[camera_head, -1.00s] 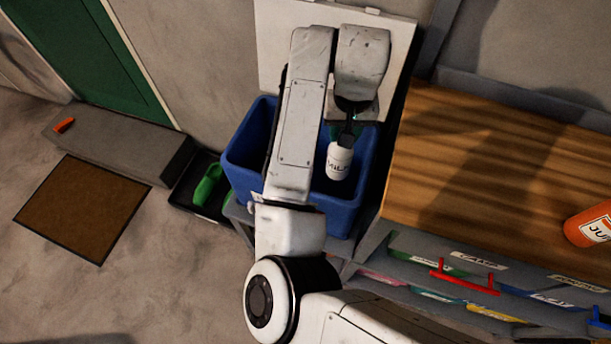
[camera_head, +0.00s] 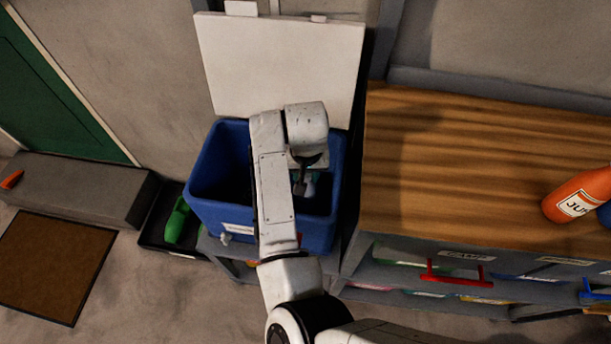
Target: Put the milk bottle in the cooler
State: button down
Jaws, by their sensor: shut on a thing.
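The cooler (camera_head: 222,162) is a blue box with its white lid (camera_head: 282,62) standing open against the wall behind it. My gripper (camera_head: 302,187) reaches down inside the cooler opening, toward its right side. It is shut on the white milk bottle (camera_head: 310,188), of which only a small pale part shows. My arm and gripper hide most of the bottle and part of the cooler's inside. I cannot tell whether the bottle touches the cooler floor.
A wooden-topped bench (camera_head: 450,165) stands right of the cooler, with an orange juice bottle (camera_head: 577,195) on it. A black tray (camera_head: 160,215) with a green shoe (camera_head: 177,222) lies left of the cooler. A step (camera_head: 80,188) and a brown mat (camera_head: 50,262) are further left.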

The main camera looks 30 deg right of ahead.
jog(key=shift+f, duration=0.75)
jog(key=shift+f, duration=0.3)
jog(key=c, duration=0.8)
grip_release()
jog(key=shift+o, duration=0.2)
jog(key=shift+r, duration=0.1)
jog(key=r, duration=0.4)
jog(key=s+r, duration=0.1)
jog(key=r, duration=0.7)
jog(key=shift+s+a+r+p, duration=0.2)
jog(key=shift+a+p, duration=0.15)
jog(key=shift+p, duration=0.05)
